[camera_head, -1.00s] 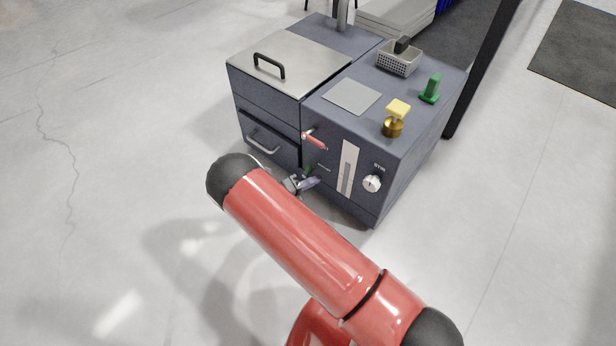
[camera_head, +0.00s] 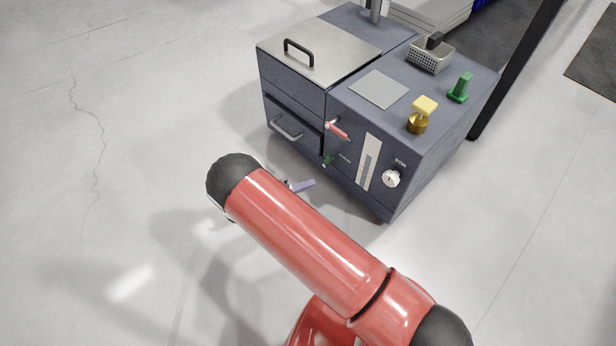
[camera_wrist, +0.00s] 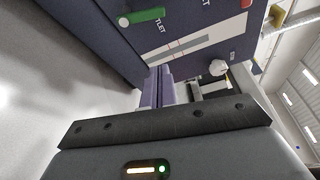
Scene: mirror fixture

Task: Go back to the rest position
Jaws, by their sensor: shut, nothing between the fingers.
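My gripper (camera_head: 304,185) shows its slim purple fingers just past the dark elbow of my red arm in the head view, with the rest of it largely hidden by the arm. It is apart from the front of the blue-grey fixture (camera_head: 421,160). In the wrist view the two fingers of my gripper (camera_wrist: 158,72) are together with nothing between them, pointing toward the fixture's front panel. A green handle (camera_wrist: 141,17) and a white knob (camera_wrist: 218,68) show beyond them.
The fixture's front carries a red lever (camera_head: 336,130), a green lever (camera_head: 328,160) and a drawer handle (camera_head: 286,128). On top are a basket (camera_head: 431,55), a green piece (camera_head: 461,88) and a yellow-topped brass piece (camera_head: 421,115). The floor at left is clear.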

